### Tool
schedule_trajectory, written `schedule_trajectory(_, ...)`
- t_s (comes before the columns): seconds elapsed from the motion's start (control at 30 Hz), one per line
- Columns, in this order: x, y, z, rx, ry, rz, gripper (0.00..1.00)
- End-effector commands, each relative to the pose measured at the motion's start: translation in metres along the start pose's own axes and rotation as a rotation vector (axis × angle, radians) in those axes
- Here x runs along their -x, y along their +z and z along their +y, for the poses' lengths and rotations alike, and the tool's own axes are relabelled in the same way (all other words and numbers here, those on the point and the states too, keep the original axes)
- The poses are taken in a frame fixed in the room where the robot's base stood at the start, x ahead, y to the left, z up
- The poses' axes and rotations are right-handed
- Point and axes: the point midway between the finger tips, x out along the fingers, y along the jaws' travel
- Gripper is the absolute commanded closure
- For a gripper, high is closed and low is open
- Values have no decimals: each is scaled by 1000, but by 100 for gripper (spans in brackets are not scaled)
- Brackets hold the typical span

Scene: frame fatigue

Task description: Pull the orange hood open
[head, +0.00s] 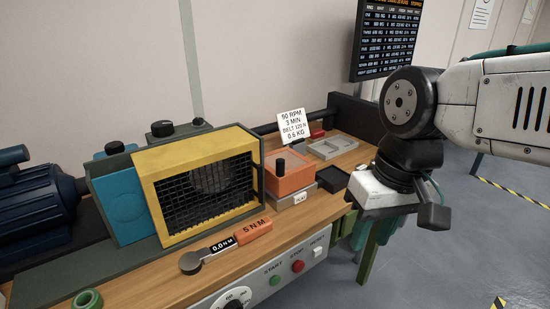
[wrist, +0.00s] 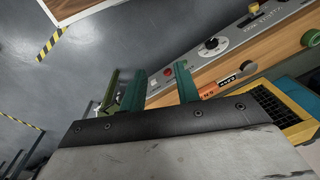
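The orange hood (head: 290,180) is a small box with a black knob on top. It sits on a grey base on the wooden bench, right of the yellow-framed mesh guard (head: 160,196), and looks closed. My gripper (head: 374,232) hangs to the right of the hood, off the bench's front edge and apart from it. In the wrist view its two green fingers (wrist: 160,84) stand apart with nothing between them. I cannot make out the hood in the wrist view.
A torque wrench (head: 228,244) with an orange handle lies in front of the guard. A control panel (head: 285,272) with buttons runs along the bench front. A grey tray (head: 330,148) and a black tray (head: 362,186) are right of the hood. Open floor lies at right.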

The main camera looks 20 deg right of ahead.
Motion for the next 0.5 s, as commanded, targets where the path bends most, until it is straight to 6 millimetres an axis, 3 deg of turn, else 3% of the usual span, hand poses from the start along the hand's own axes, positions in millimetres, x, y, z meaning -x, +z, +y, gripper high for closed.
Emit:
schedule_trajectory(0.17, -20, -23, -42, -253, -273, -201, 68)
schedule_trajectory(0.27, -27, -49, -68, -449, -466, -327, 68)
schedule_trajectory(0.4, -34, -101, -90, -742, -735, -479, 68)
schedule_trajectory(0.5, -40, -148, -90, -963, -928, -569, 68)
